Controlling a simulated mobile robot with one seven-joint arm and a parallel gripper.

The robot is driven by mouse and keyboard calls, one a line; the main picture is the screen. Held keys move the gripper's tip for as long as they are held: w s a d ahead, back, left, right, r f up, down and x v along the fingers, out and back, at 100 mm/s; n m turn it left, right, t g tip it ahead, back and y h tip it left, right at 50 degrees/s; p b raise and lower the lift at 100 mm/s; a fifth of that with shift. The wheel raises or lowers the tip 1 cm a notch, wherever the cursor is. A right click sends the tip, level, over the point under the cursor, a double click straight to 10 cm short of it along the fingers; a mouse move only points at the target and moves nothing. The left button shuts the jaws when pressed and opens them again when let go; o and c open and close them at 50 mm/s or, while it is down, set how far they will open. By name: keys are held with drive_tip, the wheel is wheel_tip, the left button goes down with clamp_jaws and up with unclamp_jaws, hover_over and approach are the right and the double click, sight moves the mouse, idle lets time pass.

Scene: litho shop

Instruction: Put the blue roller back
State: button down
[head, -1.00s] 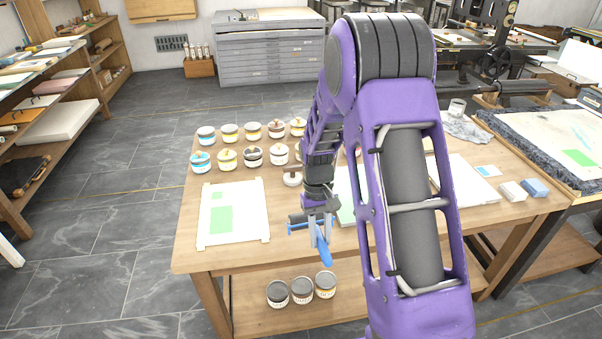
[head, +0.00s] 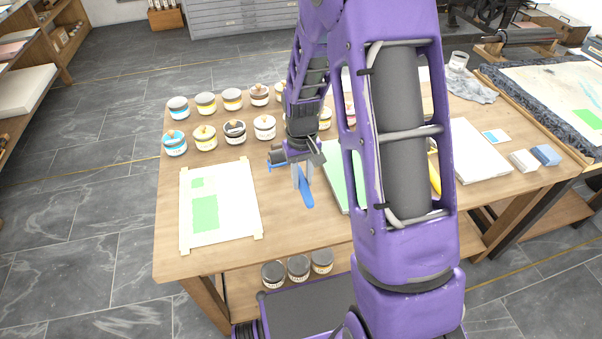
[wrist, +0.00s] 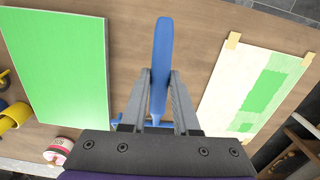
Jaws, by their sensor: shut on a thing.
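The blue roller shows its blue handle (head: 306,194) below my gripper (head: 302,180) in the head view, over the wooden table between the taped sheet and the green slab. In the wrist view, my gripper (wrist: 158,82) is shut on the blue handle (wrist: 162,45), which points away from the camera. Part of the roller's blue frame (wrist: 150,123) shows near the finger bases. The roller's dark cylinder is mostly hidden by my gripper. I cannot tell the roller's exact height above the table.
A taped sheet with green patches (head: 227,228) lies left of my gripper. A green slab (head: 336,180) lies to the right, partly behind my arm. Several ink tins (head: 205,138) stand in rows at the back left. A white slab (head: 478,152) lies further right. Bare table lies in front.

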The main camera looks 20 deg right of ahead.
drive_tip(key=shift+f+b, duration=2.6)
drive_tip(key=shift+f, duration=1.3)
drive_tip(key=c, duration=0.6)
unclamp_jaws()
